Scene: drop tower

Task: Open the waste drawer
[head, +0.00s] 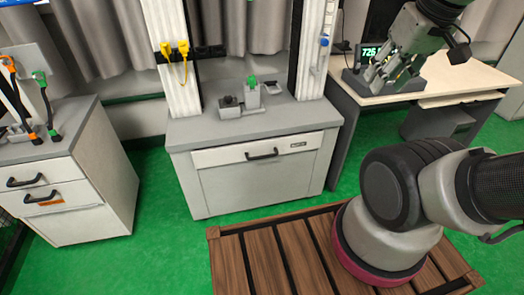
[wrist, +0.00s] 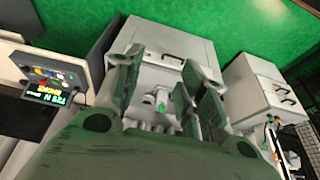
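A wide drawer (head: 225,157) with a black bar handle (head: 262,154) and a small label sits at the top of the middle grey cabinet (head: 255,187). It looks shut, flush with the cabinet front. The label is too small to read surely. The cabinet also shows in the wrist view (wrist: 190,42), with its handle (wrist: 172,57) beyond my fingertips. My gripper (head: 388,72) is raised over the desk at the right, well apart from the drawer. In the wrist view my gripper (wrist: 166,82) has its fingers spread with nothing held between them.
A left cabinet (head: 95,185) has two handled drawers and tools on top. The drop tower's posts (head: 177,60) and a green part (head: 252,80) stand on the middle cabinet. A desk (head: 440,82) holds a digital display (head: 369,52). Green floor is clear before the cabinet, behind a wooden platform (head: 265,262).

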